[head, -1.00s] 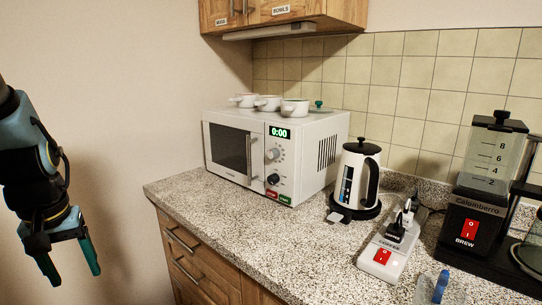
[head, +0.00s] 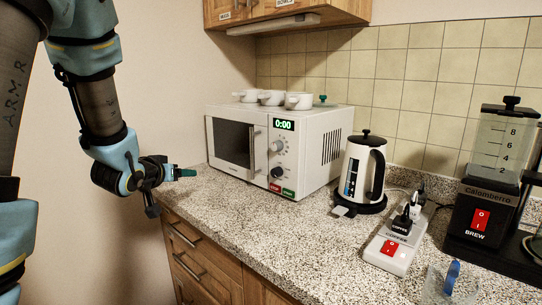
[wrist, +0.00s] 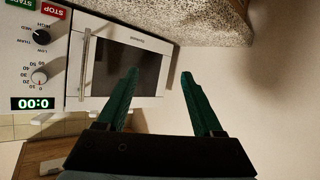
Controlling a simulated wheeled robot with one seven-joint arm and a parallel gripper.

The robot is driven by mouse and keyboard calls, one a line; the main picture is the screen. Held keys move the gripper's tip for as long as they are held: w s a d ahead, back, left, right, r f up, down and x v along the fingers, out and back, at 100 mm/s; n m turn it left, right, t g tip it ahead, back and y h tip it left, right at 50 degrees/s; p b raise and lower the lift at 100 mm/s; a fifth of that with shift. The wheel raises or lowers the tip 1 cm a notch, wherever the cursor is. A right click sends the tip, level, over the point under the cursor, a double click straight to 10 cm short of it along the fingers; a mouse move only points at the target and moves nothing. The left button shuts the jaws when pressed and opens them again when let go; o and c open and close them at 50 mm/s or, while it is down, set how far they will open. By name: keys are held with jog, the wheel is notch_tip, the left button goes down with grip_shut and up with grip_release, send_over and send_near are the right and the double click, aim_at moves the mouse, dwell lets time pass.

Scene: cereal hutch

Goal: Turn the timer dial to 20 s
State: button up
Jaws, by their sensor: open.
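The white microwave (head: 228,145) stands on the counter with its door shut, and its display (head: 284,125) reads 0:00. The timer dial (head: 277,146) is the light upper knob on its panel; the dark power knob (head: 277,172) is below it. In the wrist view the picture is turned over: the timer dial (wrist: 39,77) sits beside the display, with its pointer near 0. My gripper (head: 187,173) is in front of the microwave's left side, apart from it. In the wrist view my gripper (wrist: 160,80) has its green fingers spread, with nothing between them.
Several white bowls (head: 271,97) stand on the microwave. A kettle (head: 361,170), a power strip (head: 396,240) and a coffee maker (head: 490,170) stand to the right. The counter (head: 290,225) in front of the microwave is clear.

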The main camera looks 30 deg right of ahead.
jog(key=s+d+r+m+g+h, duration=0.25)
jog(key=s+d+h, duration=0.2)
jog(key=d, duration=0.55)
jog(key=m+g+h+b, duration=0.1)
jog(key=m+g+h, duration=0.2)
jog(key=h, duration=0.1)
send_near(274, 147)
jog(key=shift+t, duration=0.25)
jog(key=p+x, duration=0.3)
jog(key=x, duration=0.5)
jog(key=shift+d+f, duration=0.1)
jog(key=shift+d, duration=0.3)
jog(key=shift+c, duration=0.2)
grip_shut()
